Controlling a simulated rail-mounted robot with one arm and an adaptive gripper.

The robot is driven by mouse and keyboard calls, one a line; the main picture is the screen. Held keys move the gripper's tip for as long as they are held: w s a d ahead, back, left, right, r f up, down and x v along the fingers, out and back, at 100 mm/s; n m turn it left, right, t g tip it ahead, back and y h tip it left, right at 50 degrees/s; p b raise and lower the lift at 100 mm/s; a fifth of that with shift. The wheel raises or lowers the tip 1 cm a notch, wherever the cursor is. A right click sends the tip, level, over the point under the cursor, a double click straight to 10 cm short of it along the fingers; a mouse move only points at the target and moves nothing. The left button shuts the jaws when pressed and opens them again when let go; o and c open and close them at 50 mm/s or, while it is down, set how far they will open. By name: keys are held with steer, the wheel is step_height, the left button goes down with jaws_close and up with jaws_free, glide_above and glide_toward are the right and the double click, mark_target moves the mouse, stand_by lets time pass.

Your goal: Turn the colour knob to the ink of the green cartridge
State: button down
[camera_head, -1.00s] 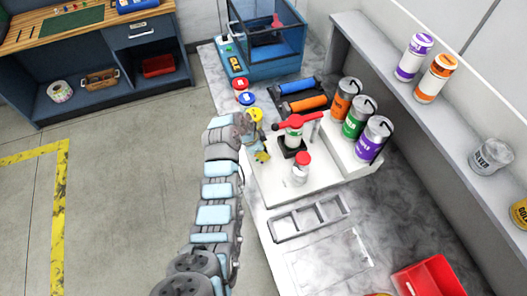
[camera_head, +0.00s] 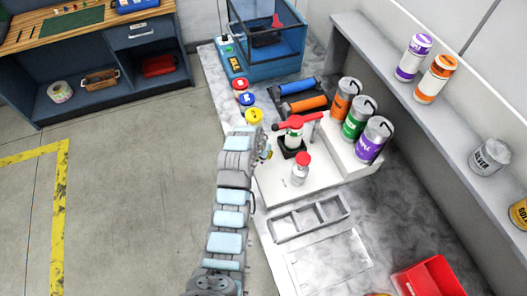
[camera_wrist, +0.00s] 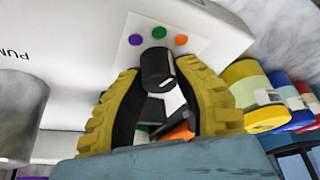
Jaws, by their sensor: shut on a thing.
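The black colour knob (camera_wrist: 157,65) sits on the white station panel in the wrist view, with a white mark on its near end. Purple (camera_wrist: 135,39), green (camera_wrist: 159,32) and orange (camera_wrist: 181,40) dots lie beside it; which dot it points to is unclear. My gripper (camera_wrist: 160,74), with yellow-backed fingers, is shut on the knob. In the head view my gripper (camera_head: 267,152) is at the left side of the white station (camera_head: 270,183). A green-labelled can (camera_head: 354,124) stands between orange (camera_head: 342,101) and purple (camera_head: 369,145) cans at the station's back.
A red lever (camera_head: 297,125) tops the station above a green-marked container (camera_head: 294,137). A red-capped bottle (camera_head: 301,170) stands nearby. Red, blue and yellow (camera_head: 254,117) tins line the table edge behind my gripper. An empty grey tray (camera_head: 308,218) lies in front.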

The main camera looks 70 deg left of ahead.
steer(key=n+g+y, duration=0.1)
steer(key=n, duration=0.3)
steer(key=shift+f, duration=0.1)
steer(key=shift+n+g+y+b, duration=0.3)
steer(key=shift+n+g+b, duration=0.35)
steer(key=shift+n, duration=0.95)
steer(key=c, duration=0.7)
jaws_free()
steer(key=shift+c, duration=0.2)
steer(key=v, duration=1.2)
